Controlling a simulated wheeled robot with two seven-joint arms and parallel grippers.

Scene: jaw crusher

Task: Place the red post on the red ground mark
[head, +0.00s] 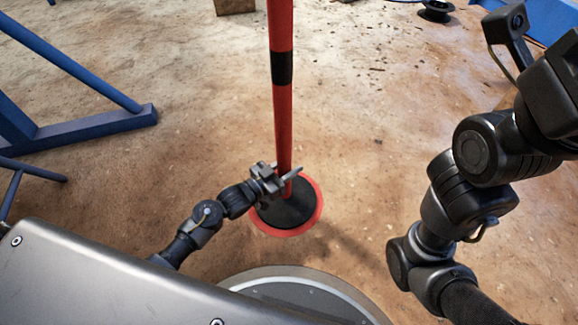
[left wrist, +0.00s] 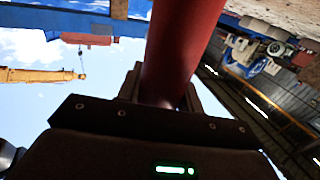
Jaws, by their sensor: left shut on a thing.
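The red post (head: 281,120) stands upright in the head view, with a black band partway up and a round black base (head: 284,212). The base lies over the red ground mark (head: 287,233), whose red rim shows around it, mostly at the front and right. I cannot tell whether the base touches the ground. My left gripper (head: 287,179) is shut on the post low down, just above the base. In the left wrist view the post (left wrist: 181,45) passes between the fingers. My right arm is at the right, but its gripper is not visible.
A blue metal frame (head: 95,127) stands on the ground at the left. A black spool-like thing (head: 436,11) and a wooden block (head: 235,6) lie at the back. A blue beam (head: 550,15) is at the top right. The dirt ground around the post is mostly clear.

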